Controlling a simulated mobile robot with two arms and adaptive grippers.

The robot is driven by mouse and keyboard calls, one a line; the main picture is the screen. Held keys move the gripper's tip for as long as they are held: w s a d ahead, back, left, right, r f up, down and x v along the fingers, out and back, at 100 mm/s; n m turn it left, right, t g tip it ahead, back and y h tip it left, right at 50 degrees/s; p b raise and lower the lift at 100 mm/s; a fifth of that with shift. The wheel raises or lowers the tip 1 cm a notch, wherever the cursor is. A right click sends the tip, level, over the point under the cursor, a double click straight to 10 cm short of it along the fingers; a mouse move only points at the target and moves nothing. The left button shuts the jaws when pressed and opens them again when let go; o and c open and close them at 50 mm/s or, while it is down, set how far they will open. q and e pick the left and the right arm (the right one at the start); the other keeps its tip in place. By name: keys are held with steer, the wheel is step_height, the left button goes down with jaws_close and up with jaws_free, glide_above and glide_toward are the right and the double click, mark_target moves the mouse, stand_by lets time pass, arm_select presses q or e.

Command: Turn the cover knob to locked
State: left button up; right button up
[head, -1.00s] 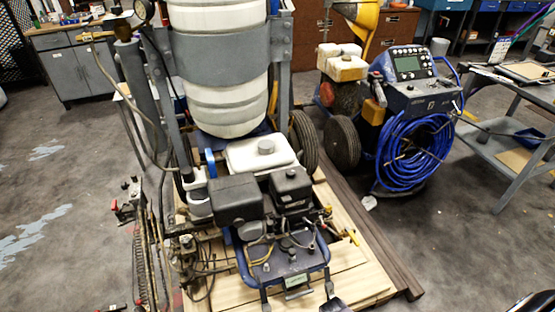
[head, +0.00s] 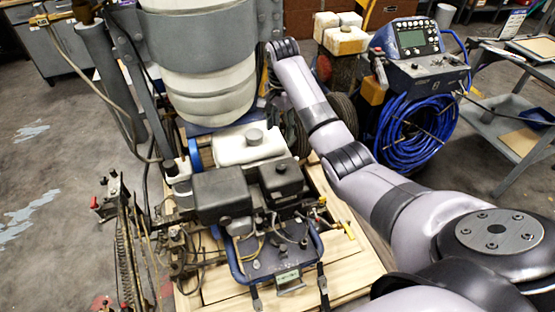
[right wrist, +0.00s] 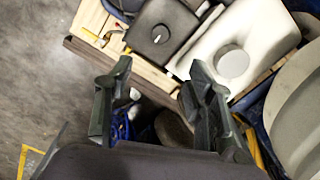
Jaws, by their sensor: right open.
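The cover knob (right wrist: 159,36) is a small round dark knob with a white mark, on top of a black box-shaped engine cover (right wrist: 178,20). In the head view the knob (head: 281,168) shows small on the black cover (head: 284,186); its setting is too small to read. My right gripper (right wrist: 159,70) is open and empty, with the knob beyond its fingertips and apart from them. In the head view my right arm reaches past the right side of the engine, and its fingers are not clearly visible. My left gripper is not in view.
A white tank (head: 240,148) with a grey cap stands right behind the cover. A second black box (head: 222,192) sits left of it. A large white drum (head: 205,95) rises behind. A blue machine with coiled hose (head: 412,130) stands at the right. Wooden pallet boards (head: 345,275) lie below.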

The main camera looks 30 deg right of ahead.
mark_target(281, 166)
step_height(281, 166, down, 16)
steer(key=shift+w+d+f+b, duration=0.1)
steer(key=shift+f+b, duration=0.15)
steer(key=shift+b, duration=0.2)
steer(key=shift+c, duration=0.5)
steer(key=c, duration=1.1)
